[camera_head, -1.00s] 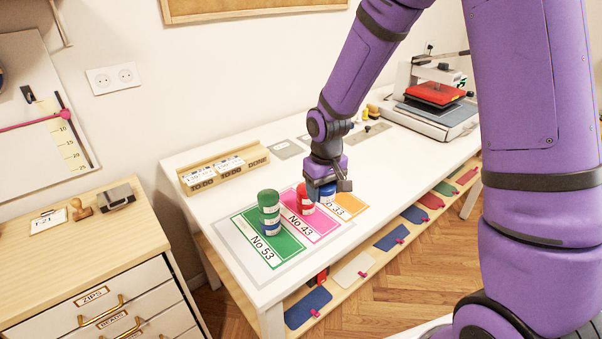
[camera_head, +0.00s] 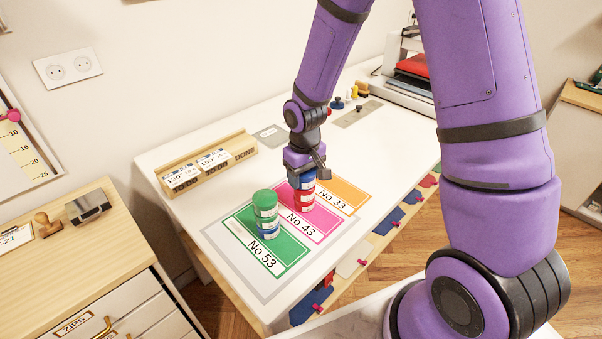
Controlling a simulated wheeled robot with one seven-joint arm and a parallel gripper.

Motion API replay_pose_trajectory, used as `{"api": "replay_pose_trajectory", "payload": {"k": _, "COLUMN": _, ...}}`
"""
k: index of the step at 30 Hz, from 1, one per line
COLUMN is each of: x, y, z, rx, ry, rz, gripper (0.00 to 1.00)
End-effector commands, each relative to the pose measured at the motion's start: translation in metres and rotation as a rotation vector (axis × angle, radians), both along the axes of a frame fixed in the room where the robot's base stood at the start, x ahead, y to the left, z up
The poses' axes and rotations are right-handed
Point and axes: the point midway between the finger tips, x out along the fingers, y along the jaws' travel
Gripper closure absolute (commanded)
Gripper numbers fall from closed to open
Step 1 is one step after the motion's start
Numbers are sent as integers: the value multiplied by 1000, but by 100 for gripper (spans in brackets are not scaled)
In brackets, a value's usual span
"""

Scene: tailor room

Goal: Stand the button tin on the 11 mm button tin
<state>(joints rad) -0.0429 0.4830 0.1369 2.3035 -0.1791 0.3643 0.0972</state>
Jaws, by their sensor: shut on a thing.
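My gripper (camera_head: 307,172) is shut on a blue button tin (camera_head: 308,182) and points down over the pink No 43 card (camera_head: 298,225). The blue tin is upright, directly above a red tin (camera_head: 304,199) on that card. I cannot tell whether the two touch or a thin gap is between them. On the green No 53 card (camera_head: 285,257) stands a stack with a green tin (camera_head: 264,200) on top and a blue tin (camera_head: 268,231) at the bottom. The size print on the tins is too small to read, so I cannot tell which is the 11 mm one.
The orange No 33 card (camera_head: 348,193) is bare where it shows. A wooden card rack (camera_head: 208,167) stands at the back left. The white table (camera_head: 190,215) is clear at left.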

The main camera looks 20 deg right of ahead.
Motion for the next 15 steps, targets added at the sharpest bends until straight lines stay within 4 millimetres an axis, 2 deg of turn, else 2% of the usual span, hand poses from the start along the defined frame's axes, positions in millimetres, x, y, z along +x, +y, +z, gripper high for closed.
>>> {"api": "replay_pose_trajectory", "payload": {"k": 9, "x": 0, "y": 0, "z": -3, "rx": 0, "ry": 1, "rz": 1, "gripper": 67}}
{"api": "replay_pose_trajectory", "payload": {"k": 10, "x": 0, "y": 0, "z": -3, "rx": 0, "ry": 0, "rz": 1, "gripper": 39}}
{"api": "replay_pose_trajectory", "payload": {"k": 13, "x": 0, "y": 0, "z": -3, "rx": 0, "ry": 0, "rz": 1, "gripper": 16}}
{"api": "replay_pose_trajectory", "payload": {"k": 15, "x": 0, "y": 0, "z": -3, "rx": 0, "ry": 0, "rz": 1, "gripper": 16}}
